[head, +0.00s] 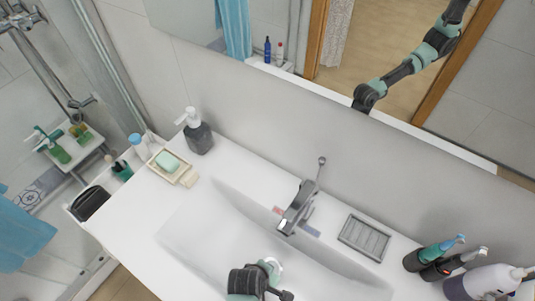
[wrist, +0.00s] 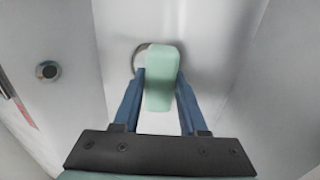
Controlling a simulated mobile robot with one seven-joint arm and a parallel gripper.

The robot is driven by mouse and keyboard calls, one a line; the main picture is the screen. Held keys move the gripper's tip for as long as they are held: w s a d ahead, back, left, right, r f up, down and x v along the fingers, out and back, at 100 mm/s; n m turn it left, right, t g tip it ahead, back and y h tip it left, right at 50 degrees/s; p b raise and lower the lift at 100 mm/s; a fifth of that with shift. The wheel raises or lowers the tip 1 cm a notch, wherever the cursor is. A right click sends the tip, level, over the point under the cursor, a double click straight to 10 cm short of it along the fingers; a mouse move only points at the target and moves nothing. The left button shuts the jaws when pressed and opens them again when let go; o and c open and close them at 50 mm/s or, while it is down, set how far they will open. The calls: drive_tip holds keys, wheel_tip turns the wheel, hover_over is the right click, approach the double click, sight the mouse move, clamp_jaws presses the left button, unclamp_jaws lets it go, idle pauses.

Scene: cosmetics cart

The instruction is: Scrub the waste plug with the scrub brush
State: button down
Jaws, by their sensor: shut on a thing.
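My gripper (wrist: 159,84) is shut on a pale green block-shaped thing, which I take to be the scrub brush (wrist: 162,62). The brush sticks out beyond the blue fingertips. The round metal waste plug (wrist: 138,55) lies just behind the brush in the wrist view, and the brush hides much of it. I cannot tell whether the brush touches the plug. In the head view my gripper is low in the white basin, and my arm's wrist hides the brush. A pale rim of the plug (head: 276,265) shows beside it.
The faucet (head: 297,207) rises close behind my gripper. A soap dish (head: 185,178) and a dark soap dispenser (head: 199,133) stand on the left. The basin's left part is clear.

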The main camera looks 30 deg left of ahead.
drive_tip(key=shift+r+p, duration=3.5)
drive_tip(key=shift+r, duration=0.1)
drive_tip(key=shift+f, duration=0.1)
